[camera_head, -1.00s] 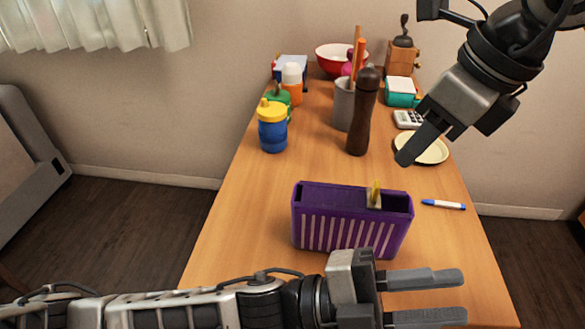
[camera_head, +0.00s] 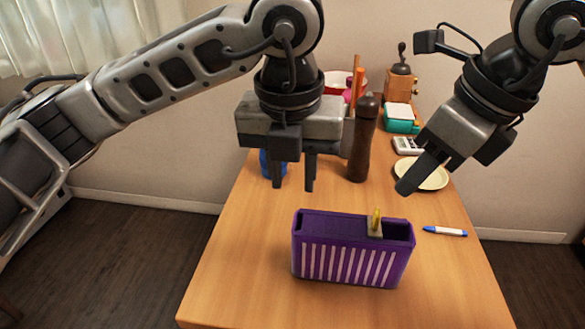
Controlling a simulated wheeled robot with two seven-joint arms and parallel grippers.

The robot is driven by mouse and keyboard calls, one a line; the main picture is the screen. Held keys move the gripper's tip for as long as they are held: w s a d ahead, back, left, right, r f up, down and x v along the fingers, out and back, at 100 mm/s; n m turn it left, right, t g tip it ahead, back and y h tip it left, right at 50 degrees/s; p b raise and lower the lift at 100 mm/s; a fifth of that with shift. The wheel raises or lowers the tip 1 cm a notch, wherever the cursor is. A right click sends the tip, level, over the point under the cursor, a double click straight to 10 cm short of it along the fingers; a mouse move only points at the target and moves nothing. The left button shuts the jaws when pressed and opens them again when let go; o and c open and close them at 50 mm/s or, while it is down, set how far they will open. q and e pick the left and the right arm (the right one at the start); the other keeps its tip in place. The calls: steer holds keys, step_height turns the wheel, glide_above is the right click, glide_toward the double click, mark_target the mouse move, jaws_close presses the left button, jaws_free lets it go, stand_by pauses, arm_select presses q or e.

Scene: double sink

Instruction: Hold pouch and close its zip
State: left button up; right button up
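A purple pouch (camera_head: 345,268) with white stripes stands upright near the front of the wooden table.
A dark brown pepper mill (camera_head: 362,145) stands behind the pouch, close to my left gripper. A cream plate (camera_head: 430,177), a calculator (camera_head: 407,146) and a blue-white marker (camera_head: 445,231) lie on the right. A blue cup (camera_head: 266,165) is mostly hidden. The table front is clear.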

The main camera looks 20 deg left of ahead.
mark_target(294, 236)
arm_select(q)
steer(key=f, duration=0.5)
steer(key=w+f, duration=0.1)
steer(key=f, duration=0.4)
steer(key=w+f, duration=0.1)
steer(key=f, duration=0.4)
steer(key=shift+w+a+f, duration=0.2)
steer(key=shift+w+f, duration=0.05)
steer(key=shift+f, duration=0.05)
jaws_close()
arm_select(e)
jaws_close()
steer(key=w+d+f+n+g+y, duration=0.2)
steer(key=d+n+y, duration=0.3)
steer(key=d, duration=0.6)
steer(key=shift+w+f+n+g+y, duration=0.25)
steer(key=shift+w+n+g, duration=0.25)
steer(key=shift+w+n, duration=0.45)
